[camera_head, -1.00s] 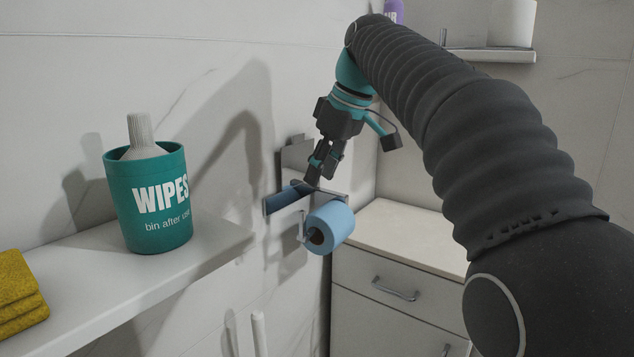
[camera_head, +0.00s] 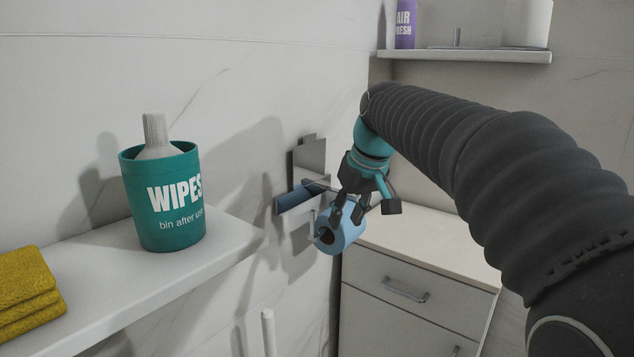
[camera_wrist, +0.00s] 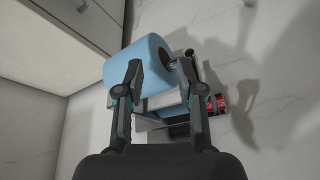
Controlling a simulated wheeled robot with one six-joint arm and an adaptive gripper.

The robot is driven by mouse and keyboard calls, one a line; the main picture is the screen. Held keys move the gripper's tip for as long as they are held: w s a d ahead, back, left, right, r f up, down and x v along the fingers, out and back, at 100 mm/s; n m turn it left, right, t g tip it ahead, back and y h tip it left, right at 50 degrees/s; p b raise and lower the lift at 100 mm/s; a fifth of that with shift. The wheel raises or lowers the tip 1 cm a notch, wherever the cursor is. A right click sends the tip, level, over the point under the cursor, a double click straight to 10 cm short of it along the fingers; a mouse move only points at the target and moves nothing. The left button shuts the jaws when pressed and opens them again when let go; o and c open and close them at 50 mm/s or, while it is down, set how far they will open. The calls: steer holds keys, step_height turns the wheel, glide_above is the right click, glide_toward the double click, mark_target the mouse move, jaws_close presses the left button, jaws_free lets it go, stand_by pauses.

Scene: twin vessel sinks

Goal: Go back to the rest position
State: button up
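My gripper (camera_head: 348,213) is in front of the wall-mounted paper holder, pointing down. Its two fingers stand apart with nothing between them; this also shows in the wrist view (camera_wrist: 160,85). A blue paper roll (camera_head: 341,236) hangs on the holder's lower arm, just beyond the fingertips, and shows in the wrist view (camera_wrist: 137,66). I cannot tell whether a finger touches it. My gripper partly hides the hanging roll.
A teal wipes tub (camera_head: 165,215) stands on the left white shelf (camera_head: 215,250), with folded yellow cloths (camera_head: 30,290) beside it. A drawer cabinet (camera_head: 420,285) is below my arm. A purple air freshener (camera_head: 405,25) stands on the upper shelf (camera_head: 480,54). The cabinet top is mostly clear.

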steer(key=s+d+f+m+t+h+p, duration=0.1)
steer(key=s+d+f, duration=0.4)
steer(key=s, duration=0.8)
steer(key=s+d+f+m+t+h+p, duration=0.1)
steer(key=s+d+f+m+p, duration=0.2)
steer(key=s, duration=1)
steer(key=shift+s+d+f+m+p, duration=0.4)
steer(key=shift+d+f+p, duration=0.1)
steer(key=shift+d+f, duration=0.6)
steer(key=shift+a+f, duration=0.1)
